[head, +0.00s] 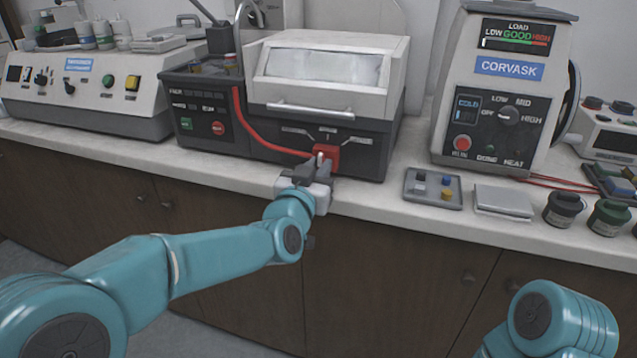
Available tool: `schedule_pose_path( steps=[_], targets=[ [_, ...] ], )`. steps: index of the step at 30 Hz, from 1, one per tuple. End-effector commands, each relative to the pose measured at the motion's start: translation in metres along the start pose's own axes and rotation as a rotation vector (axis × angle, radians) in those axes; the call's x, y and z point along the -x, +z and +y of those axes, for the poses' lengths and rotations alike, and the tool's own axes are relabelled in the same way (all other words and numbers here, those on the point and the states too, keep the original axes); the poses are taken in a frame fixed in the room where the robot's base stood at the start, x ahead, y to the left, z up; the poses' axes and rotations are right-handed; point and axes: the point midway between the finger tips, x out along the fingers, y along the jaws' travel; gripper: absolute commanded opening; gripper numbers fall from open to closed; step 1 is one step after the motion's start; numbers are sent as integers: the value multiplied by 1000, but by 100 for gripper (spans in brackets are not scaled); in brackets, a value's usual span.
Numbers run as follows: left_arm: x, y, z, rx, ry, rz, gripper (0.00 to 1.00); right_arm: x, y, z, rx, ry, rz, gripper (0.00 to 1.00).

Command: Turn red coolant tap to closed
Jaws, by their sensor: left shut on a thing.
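The red coolant tap (331,152) sits low on the front right of the white-and-dark lidded machine (325,100), above the counter. A red hose (250,125) runs down the machine's front to it. My left gripper (318,168) reaches in from the front and is shut on the tap. Its fingers cover part of the tap, so the handle's exact angle is hard to tell. A small pale tip shows between the fingers. Part of my right arm shows at the bottom right, but its gripper is out of view.
The grey CORVASK unit (508,60) stands to the right. In front of it are a tray (434,200) with small colored pieces, a flat grey box (503,201) and dark jars (563,209). A control console (90,90) stands at left. The counter's front edge (150,159) is clear.

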Motion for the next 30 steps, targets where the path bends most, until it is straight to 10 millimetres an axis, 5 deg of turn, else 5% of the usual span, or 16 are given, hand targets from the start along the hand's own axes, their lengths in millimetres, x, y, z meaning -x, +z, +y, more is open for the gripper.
schedule_pose_path(
  steps=[15, 30],
  targets=[
    [0, 4, -1, 479, 0, 1, 0, -49, -1, 18, 0, 0, 0, 0],
    [0, 2, -2, 759, 0, 0, 0, -67, -4, 26, -9, 1, 8, 0]
  ],
)
